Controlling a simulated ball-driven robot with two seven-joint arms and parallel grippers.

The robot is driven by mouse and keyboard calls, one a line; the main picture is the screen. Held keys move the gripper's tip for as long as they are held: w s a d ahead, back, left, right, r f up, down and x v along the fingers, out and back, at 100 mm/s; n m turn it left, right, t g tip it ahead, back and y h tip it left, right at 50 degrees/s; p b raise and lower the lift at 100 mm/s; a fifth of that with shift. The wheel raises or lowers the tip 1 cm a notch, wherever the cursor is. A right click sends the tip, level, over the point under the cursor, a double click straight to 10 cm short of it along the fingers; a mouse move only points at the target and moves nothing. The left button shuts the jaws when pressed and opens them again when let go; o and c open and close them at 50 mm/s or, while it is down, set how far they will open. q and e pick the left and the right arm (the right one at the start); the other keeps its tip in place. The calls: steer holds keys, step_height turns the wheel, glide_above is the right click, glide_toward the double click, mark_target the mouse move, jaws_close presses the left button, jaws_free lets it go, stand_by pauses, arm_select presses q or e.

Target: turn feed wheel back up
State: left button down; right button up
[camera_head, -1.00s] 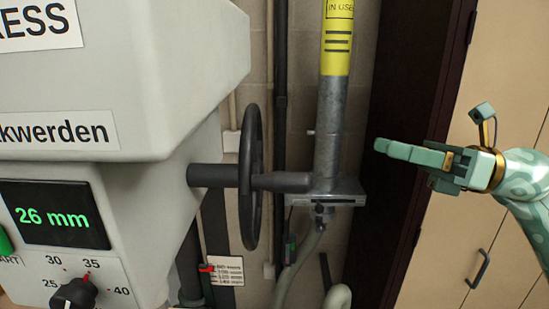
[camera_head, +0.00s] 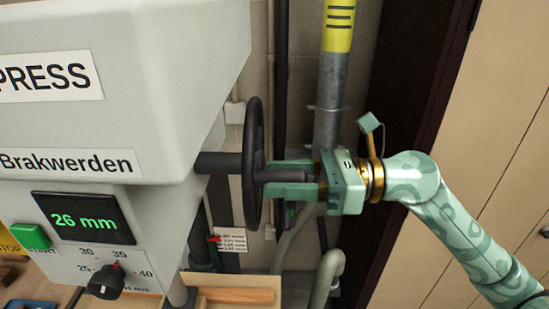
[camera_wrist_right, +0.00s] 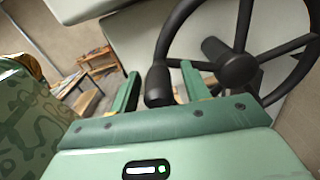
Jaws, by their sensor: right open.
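The feed wheel (camera_head: 253,150) is a black handwheel on a dark shaft at the right side of the grey press, seen nearly edge-on in the head view. Its spokes and hub show in the right wrist view (camera_wrist_right: 229,62). A dark crank handle (camera_head: 280,176) sticks out from it to the right. My right gripper (camera_head: 285,176) is open, with one green finger above and one below the handle in the head view. In the right wrist view the handle (camera_wrist_right: 158,84) stands between the two fingers, with gaps visible on both sides. My left gripper is not in view.
The press display (camera_head: 82,219) reads 26 mm, above a black dial (camera_head: 106,281) and beside a green START button (camera_head: 29,237). A grey pipe (camera_head: 328,105) stands behind the gripper. A pale hose (camera_head: 327,277) hangs below. Beige cupboard doors (camera_head: 480,150) are at the right.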

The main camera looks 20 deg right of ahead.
steer(key=shift+x, duration=0.9)
steer(key=shift+s, duration=0.1)
